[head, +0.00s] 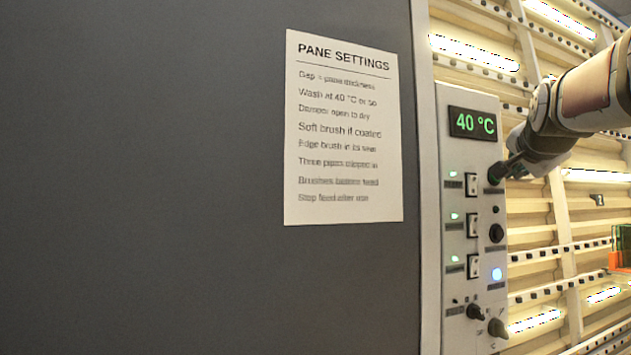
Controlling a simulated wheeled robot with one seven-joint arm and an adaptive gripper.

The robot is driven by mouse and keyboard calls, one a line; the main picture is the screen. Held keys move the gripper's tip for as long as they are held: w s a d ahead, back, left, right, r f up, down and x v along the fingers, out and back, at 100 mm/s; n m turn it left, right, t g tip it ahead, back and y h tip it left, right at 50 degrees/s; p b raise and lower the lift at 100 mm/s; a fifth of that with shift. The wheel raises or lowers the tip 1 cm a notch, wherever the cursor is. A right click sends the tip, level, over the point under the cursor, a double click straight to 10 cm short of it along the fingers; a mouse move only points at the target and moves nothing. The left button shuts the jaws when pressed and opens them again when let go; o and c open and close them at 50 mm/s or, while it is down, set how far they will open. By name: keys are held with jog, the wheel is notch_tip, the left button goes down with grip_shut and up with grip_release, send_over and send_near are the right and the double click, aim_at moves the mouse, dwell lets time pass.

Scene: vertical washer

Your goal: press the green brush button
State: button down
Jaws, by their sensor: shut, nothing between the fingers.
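The control panel (455,310) is a pale upright strip beside the dark cabinet. My gripper (494,175) is shut and empty, with its tips at the panel's upper right, below the display. I cannot tell whether the tips touch the panel. No green push button shows clearly; the spot at my fingertips is covered by the gripper. Small green lights (453,216) glow beside three rocker switches (473,225) in the left column. Below my gripper are a dark round button (496,232) and a lit blue-white button (496,274).
A green display (474,123) reads 40 °C above my gripper. Dark knobs (497,327) sit at the panel's bottom. A "PANE SETTINGS" sheet (344,130) hangs on the grey cabinet face (180,200). Slatted racks with lamps (550,220) stand at right, behind my arm.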

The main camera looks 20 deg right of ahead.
jog(key=shift+w, duration=0.1)
dwell(0.3)
jog(key=shift+w+b, duration=0.3)
jog(key=shift+w, duration=0.05)
jog(key=shift+w+b, duration=0.3)
jog(key=shift+w, duration=0.15)
dwell(0.7)
jog(key=shift+s, duration=0.85)
jog(key=shift+s+d+p, duration=0.2)
jog(key=shift+s+p, duration=0.65)
jog(key=shift+s, duration=1.65)
